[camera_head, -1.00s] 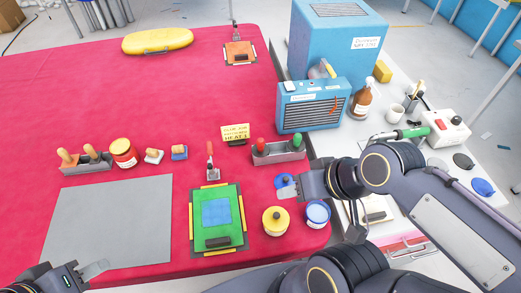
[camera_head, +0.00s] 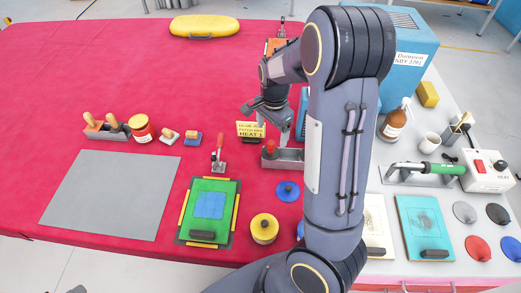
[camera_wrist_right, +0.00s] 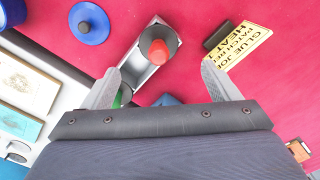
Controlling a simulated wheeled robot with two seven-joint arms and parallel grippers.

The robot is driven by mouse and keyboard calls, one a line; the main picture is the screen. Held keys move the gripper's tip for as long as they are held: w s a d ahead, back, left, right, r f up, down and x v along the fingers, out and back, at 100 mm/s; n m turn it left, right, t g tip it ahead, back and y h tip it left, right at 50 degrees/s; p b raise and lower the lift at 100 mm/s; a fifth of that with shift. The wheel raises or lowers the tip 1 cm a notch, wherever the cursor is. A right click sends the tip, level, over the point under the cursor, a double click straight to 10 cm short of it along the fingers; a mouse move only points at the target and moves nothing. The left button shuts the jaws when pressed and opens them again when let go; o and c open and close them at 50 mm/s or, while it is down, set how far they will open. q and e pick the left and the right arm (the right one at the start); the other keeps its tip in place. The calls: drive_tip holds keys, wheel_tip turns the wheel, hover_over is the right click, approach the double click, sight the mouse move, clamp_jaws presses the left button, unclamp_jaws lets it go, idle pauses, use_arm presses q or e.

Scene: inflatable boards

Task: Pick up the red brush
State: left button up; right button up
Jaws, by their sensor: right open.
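The red brush (camera_head: 270,147) stands upright in a grey holder (camera_head: 290,160), its red knob handle on top. In the right wrist view the red brush (camera_wrist_right: 158,52) shows between the finger lines, ahead of the jaws, with the holder (camera_wrist_right: 157,28) around it. My right gripper (camera_head: 272,126) is open and empty, pointing down above and just behind the brush. A green handle (camera_wrist_right: 122,95) shows partly behind the left finger in the wrist view; my arm hides it in the head view. Only a sliver of my left gripper (camera_head: 77,289) shows at the bottom edge.
A yellow sign (camera_head: 250,130) stands close behind the holder. A blue lid (camera_head: 288,191) and a yellow tin (camera_head: 264,228) lie in front. A red-handled clamp (camera_head: 219,155) stands left, by the green board (camera_head: 222,190).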

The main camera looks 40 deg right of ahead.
sight(271, 142)
drive_tip(key=shift+w+f, duration=0.15)
drive_tip(key=shift+f, duration=0.25)
drive_tip(key=f+p, duration=0.1)
drive_tip(key=f, duration=0.6)
drive_tip(key=shift+s+f, duration=0.2)
drive_tip(key=c, duration=1.1)
drive_tip(key=shift+r, duration=0.2)
drive_tip(key=shift+c, duration=0.2)
drive_tip(key=shift+r, duration=0.65)
drive_tip(key=s+a+r, duration=0.9)
drive_tip(key=a+r, duration=0.2)
drive_tip(key=shift+r, duration=0.2)
